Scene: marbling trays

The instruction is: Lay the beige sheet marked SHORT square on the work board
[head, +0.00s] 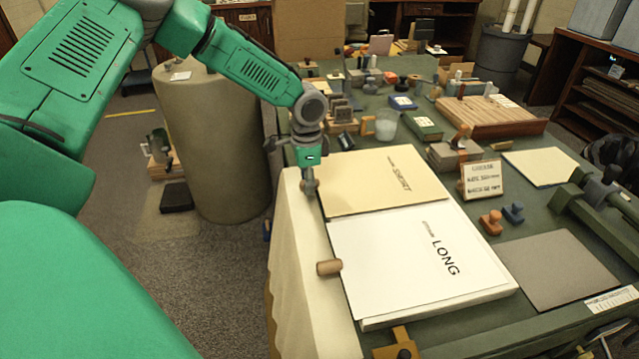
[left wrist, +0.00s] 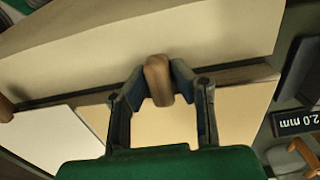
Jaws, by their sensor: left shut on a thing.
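The beige sheet marked SHORT (head: 375,178) lies flat at the table's left side, beyond the white sheet marked LONG (head: 420,255). My left gripper (head: 309,190) is at the beige sheet's left edge. In the left wrist view its fingers (left wrist: 158,84) are shut on a brown wooden grip (left wrist: 157,72) at that edge, with the beige sheet (left wrist: 170,128) beneath. The white sheet has a similar wooden grip (head: 328,267) at its left edge. A bare grey-brown board (head: 555,268) lies to the right; I cannot tell whether it is the work board. My right gripper is out of view.
A small sign (head: 482,179) stands right of the beige sheet. A dark green frame (head: 600,215) is at the right. Tools and jars crowd the table's far part. Cream cloth (head: 300,285) hangs at its left edge.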

